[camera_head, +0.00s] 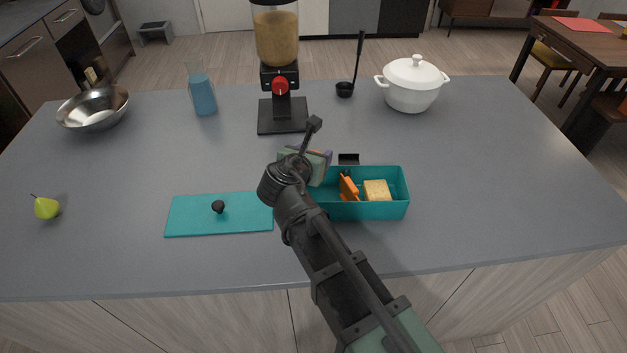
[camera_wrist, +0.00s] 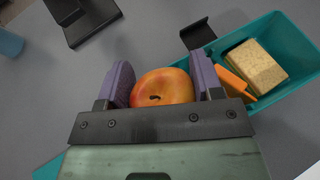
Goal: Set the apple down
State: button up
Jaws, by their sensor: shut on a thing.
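The apple (camera_wrist: 163,88) is red and yellow, with its dark stem dimple facing the wrist camera. My gripper (camera_wrist: 161,72) is shut on it, with one purple finger pad on each side. In the head view my gripper (camera_head: 312,164) is by the left end of the teal box, and the apple is hidden behind my wrist. The wrist view shows grey countertop beyond the apple and the teal box to its right. How high the apple is above the counter I cannot tell.
The teal box (camera_head: 399,208) holds an orange item (camera_head: 348,187) and a yellow sponge-like block (camera_head: 377,190). Left is a teal board (camera_head: 190,222) with a small dark object (camera_head: 218,206). A grinder (camera_head: 282,115), blue bottle (camera_head: 203,96), ladle (camera_head: 345,89), white pot (camera_head: 413,90), metal bowl (camera_head: 93,112) and pear (camera_head: 47,208) stand around.

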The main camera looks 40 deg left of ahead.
jog(key=shift+f+b, duration=2.25)
jog(key=shift+f, duration=0.05)
jog(key=o, duration=1)
